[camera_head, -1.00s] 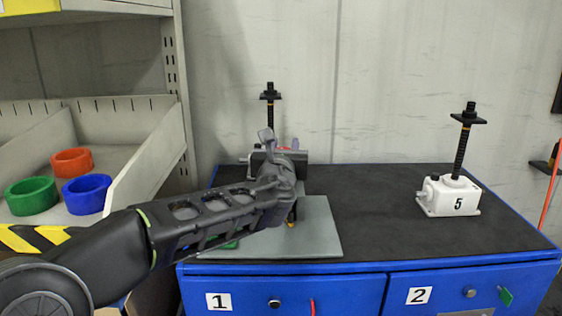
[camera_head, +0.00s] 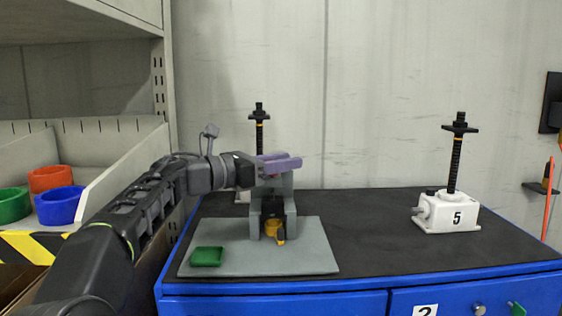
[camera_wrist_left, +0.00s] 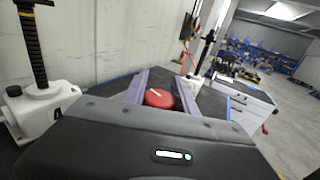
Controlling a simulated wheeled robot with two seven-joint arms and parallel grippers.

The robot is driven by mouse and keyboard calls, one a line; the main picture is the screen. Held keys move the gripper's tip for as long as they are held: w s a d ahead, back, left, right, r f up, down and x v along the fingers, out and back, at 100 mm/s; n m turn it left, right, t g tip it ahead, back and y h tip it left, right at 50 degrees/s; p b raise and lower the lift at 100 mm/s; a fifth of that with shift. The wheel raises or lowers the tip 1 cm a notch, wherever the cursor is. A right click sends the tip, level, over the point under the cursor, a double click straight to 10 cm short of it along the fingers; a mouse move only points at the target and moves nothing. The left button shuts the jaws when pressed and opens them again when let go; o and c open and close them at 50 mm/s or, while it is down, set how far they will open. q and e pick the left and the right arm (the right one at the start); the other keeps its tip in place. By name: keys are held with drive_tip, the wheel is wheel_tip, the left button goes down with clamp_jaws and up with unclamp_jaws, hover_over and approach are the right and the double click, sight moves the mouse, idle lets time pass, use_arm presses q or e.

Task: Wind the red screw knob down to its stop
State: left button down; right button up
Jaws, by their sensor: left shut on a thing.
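The red screw knob (camera_wrist_left: 158,97) is a round red cap with a pale mark on top. In the left wrist view it sits between the two purple fingers of my left gripper (camera_head: 299,161). The gripper is shut on it, with the fingers lying level at the knob's sides. In the head view the fingers hide most of the knob. It is at the top of a grey stand (camera_head: 289,206) on a grey plate (camera_head: 315,258). A dark part and a yellow part (camera_head: 272,229) show in the stand's opening. My right gripper is not in view.
A white screw jack marked 5 (camera_head: 445,213) stands at right; another jack (camera_head: 259,125) stands behind my gripper. A shelf with red, green and blue rings (camera_head: 60,205) is at left. The worktop's middle is clear.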

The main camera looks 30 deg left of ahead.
use_arm(q)
drive_tip(key=shift+s+d+r+m+g+h+p, duration=0.2)
drive_tip(key=shift+m+g+h+p, duration=0.4)
drive_tip(key=shift+m+h+p, duration=0.5)
drive_tip(key=shift+d+r+m+g+h+p, duration=0.1)
drive_tip(key=shift+r+m+g+h+p, duration=0.15)
drive_tip(key=shift+m+g+h+p, duration=0.6)
drive_tip(key=shift+n+t+p, duration=0.35)
drive_tip(key=shift+p, duration=0.15)
drive_tip(key=c, duration=1.4)
unclamp_jaws()
drive_tip(key=o, duration=0.4)
drive_tip(key=shift+f, duration=0.25)
wheel_tip(320, 180, up, 10)
drive_tip(key=p, duration=0.2)
drive_tip(key=shift+p, duration=0.35)
